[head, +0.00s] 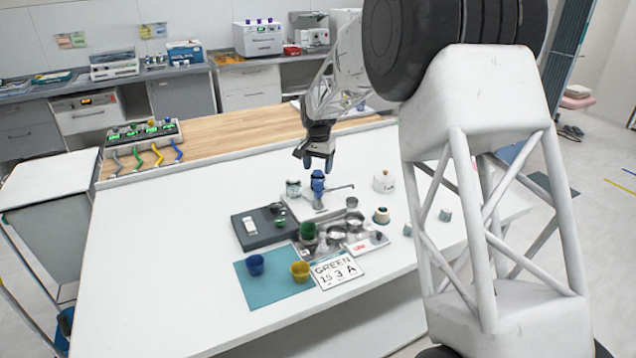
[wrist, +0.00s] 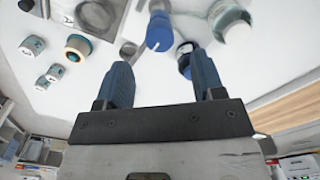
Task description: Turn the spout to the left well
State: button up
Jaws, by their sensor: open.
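A tap with a blue top (head: 318,182) stands at the back of a steel basin unit on the white table. Its thin spout (head: 341,188) points to the right in the head view. In the wrist view my gripper (wrist: 161,75) is open and empty, with a blue cylinder (wrist: 159,32) beyond the fingertips.
A dark box (head: 262,228) and a green cup (head: 308,231) stand left of the wells. A blue cup (head: 256,264) and a yellow cup (head: 299,271) stand on a teal mat (head: 275,292). A sign reading GREEN (head: 336,271) lies in front. A white pot (head: 384,181) stands right.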

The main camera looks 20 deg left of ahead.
aim_at(318, 181)
jog(key=shift+f, duration=3.15)
grip_shut()
